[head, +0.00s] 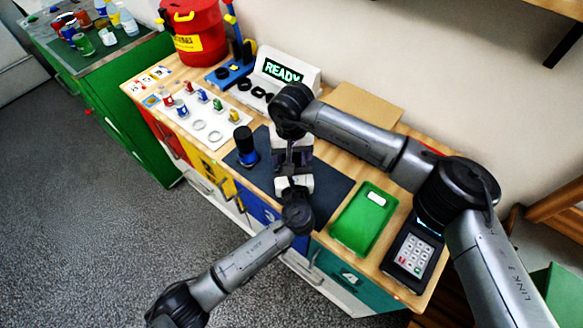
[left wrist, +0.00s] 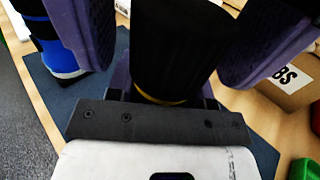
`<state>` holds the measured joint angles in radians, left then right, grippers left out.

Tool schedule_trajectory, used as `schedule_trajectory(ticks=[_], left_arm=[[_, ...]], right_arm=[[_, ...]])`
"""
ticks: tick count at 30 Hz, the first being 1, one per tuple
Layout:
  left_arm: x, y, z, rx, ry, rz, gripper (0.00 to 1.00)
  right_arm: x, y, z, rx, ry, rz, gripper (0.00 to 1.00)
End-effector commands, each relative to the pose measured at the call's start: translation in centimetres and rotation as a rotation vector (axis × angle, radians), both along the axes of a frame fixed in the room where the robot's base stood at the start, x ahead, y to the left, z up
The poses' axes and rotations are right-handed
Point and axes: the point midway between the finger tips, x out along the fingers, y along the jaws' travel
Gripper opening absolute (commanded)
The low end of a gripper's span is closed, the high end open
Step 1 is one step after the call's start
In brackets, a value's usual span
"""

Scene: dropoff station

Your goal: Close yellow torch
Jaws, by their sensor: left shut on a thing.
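The yellow torch (left wrist: 175,50) shows in the left wrist view as a black cylinder with a thin yellow ring near its lower end. In the head view it is hidden behind my grippers. My left gripper (head: 293,172) is over the dark mat, shut on the torch's lower part. My right gripper (head: 292,152) comes in from the back right. Its two purple fingers stand apart on either side of the torch's black part, with gaps visible in the left wrist view, so it looks open.
A blue torch (head: 246,147) stands on the dark mat (head: 330,186) to the left, also seen in the left wrist view (left wrist: 62,50). A green tray (head: 361,232) and a keypad (head: 411,252) are at right. A READY display (head: 281,70) and a white parts board (head: 205,117) are behind.

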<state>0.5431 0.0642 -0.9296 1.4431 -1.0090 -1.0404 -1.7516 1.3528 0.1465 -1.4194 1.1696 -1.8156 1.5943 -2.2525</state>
Motion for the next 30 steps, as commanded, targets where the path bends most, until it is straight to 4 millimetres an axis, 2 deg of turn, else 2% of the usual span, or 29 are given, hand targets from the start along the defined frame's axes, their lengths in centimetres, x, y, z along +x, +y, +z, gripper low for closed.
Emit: schedule_trajectory(ticks=[8,18,25,27,30], left_arm=[[0.0,0.0,-0.1,0.000,0.001,0.000,0.00],[0.0,0.0,-0.1,0.000,0.001,0.000,0.00],[0.0,0.0,-0.1,0.000,0.001,0.000,0.00],[0.0,0.0,-0.1,0.000,0.001,0.000,0.00],[0.0,0.0,-0.1,0.000,0.001,0.000,0.00]], right_arm=[[0.0,0.0,0.9,0.000,-0.001,0.000,0.76],[0.0,0.0,4.4,-0.001,-0.001,0.000,0.76],[0.0,0.0,4.5,0.000,0.000,0.000,0.76],[0.0,0.0,4.5,0.000,0.000,0.000,0.71],[0.0,0.0,5.1,0.000,-0.001,0.000,0.71]])
